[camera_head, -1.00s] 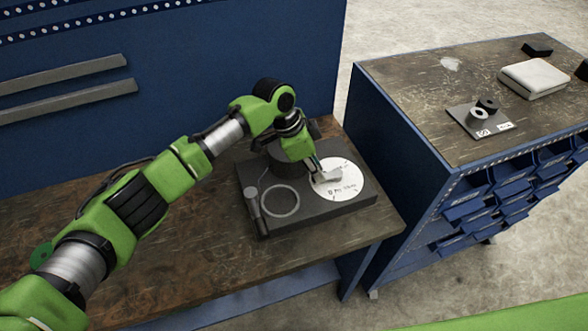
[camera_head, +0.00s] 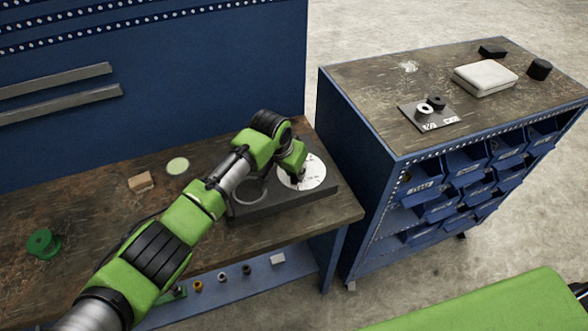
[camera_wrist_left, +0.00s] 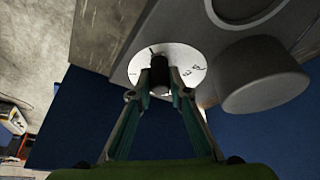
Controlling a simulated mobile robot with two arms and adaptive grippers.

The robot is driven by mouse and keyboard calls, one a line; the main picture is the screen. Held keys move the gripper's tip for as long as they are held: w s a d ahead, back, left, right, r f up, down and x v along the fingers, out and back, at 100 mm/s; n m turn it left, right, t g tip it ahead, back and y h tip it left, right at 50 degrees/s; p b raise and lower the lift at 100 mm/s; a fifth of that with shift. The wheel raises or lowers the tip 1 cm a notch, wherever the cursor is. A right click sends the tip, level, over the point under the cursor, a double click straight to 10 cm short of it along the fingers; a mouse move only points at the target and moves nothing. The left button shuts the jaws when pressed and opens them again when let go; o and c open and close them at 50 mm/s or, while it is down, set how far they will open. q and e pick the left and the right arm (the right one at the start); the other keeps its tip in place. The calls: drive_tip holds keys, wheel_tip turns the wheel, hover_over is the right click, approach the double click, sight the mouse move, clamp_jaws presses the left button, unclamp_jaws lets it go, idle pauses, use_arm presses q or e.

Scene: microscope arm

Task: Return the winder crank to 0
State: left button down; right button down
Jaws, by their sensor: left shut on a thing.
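The winder's white dial (camera_head: 314,175) with black marks lies on a dark grey base plate (camera_head: 290,203) near the workbench's right end. In the left wrist view the dial (camera_wrist_left: 196,58) shows round a dark crank knob (camera_wrist_left: 160,72) between my left fingers. My left gripper (camera_wrist_left: 160,88) is shut on this knob. In the head view my left gripper (camera_head: 296,172) is over the dial's left side, and my arm hides the crank and part of the base. I cannot read where the crank points against the marks. My right gripper is not in view.
A wide grey cylinder (camera_wrist_left: 262,75) stands near the fingers in the wrist view. A wood block (camera_head: 141,182), pale green disc (camera_head: 178,166) and green spool (camera_head: 43,243) lie on the bench's left. A blue cabinet (camera_head: 362,170) stands at right, past a gap.

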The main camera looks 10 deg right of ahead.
use_arm(q)
drive_tip(key=shift+d+r+n, duration=0.3)
drive_tip(key=shift+d+r, duration=0.05)
drive_tip(key=shift+s+d+p, duration=0.1)
drive_tip(key=shift+d+p, duration=0.05)
drive_tip(key=shift+p, duration=0.15)
drive_tip(key=shift+d+n, duration=0.15)
drive_tip(key=shift+n, duration=0.35)
drive_tip(key=shift+t, duration=0.3)
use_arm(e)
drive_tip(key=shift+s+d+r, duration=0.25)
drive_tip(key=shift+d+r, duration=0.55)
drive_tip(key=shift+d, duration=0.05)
use_arm(q)
drive_tip(key=c, duration=1.9)
unclamp_jaws()
drive_tip(key=shift+f, duration=0.25)
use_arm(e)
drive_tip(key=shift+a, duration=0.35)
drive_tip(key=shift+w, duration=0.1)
